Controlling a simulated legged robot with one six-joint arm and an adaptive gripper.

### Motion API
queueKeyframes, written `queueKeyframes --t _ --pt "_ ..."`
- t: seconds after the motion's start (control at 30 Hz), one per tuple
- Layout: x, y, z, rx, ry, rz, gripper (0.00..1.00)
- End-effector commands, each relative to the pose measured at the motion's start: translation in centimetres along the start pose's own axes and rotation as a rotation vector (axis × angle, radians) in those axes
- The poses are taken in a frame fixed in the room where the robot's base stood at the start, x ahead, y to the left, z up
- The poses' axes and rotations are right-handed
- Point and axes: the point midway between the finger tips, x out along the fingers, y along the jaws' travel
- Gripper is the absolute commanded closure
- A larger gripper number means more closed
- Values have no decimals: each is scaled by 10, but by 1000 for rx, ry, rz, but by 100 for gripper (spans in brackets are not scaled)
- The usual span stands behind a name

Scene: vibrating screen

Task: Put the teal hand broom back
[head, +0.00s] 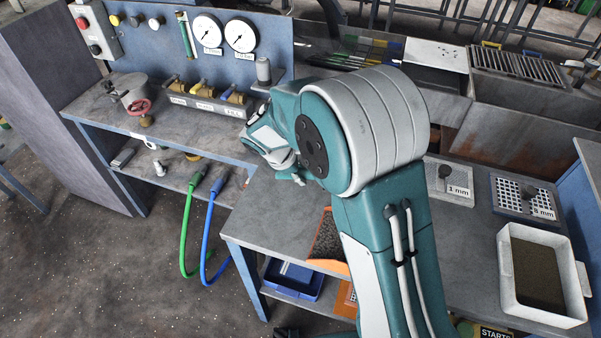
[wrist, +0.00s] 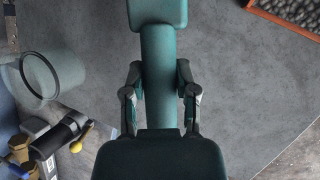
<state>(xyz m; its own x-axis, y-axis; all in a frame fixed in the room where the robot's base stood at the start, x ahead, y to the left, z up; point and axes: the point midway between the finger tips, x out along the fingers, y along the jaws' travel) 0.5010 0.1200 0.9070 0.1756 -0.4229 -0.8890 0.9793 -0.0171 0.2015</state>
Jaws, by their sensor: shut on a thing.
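The teal hand broom (wrist: 158,75) is between the two fingers of my gripper (wrist: 160,95) in the wrist view. Its narrow handle runs up the picture from my gripper to a wider teal block at the top edge, which is partly cut off. The fingers are shut on the handle, one on each side. A grey bench top shows behind the broom. In the head view my wrist is over the bench, just right of the valve row; my arm hides the fingertips, and I cannot make out the broom there.
Valves (head: 205,95) and a grey cylinder (head: 263,70) stand close to my wrist. A clear round vessel (wrist: 52,75) shows at left in the wrist view. An orange tray of dark gravel (head: 328,240) lies at the bench's front. A white tub (head: 540,270) stands far right.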

Motion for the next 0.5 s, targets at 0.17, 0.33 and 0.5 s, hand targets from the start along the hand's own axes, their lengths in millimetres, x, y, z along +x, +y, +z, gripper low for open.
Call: queueKeyframes --t 0.17,0.33,0.5 --pt "1 0 0 0 0 0 28" --pt "1 0 0 0 1 -1 28" --pt "0 0 1 0 1 -1 28"
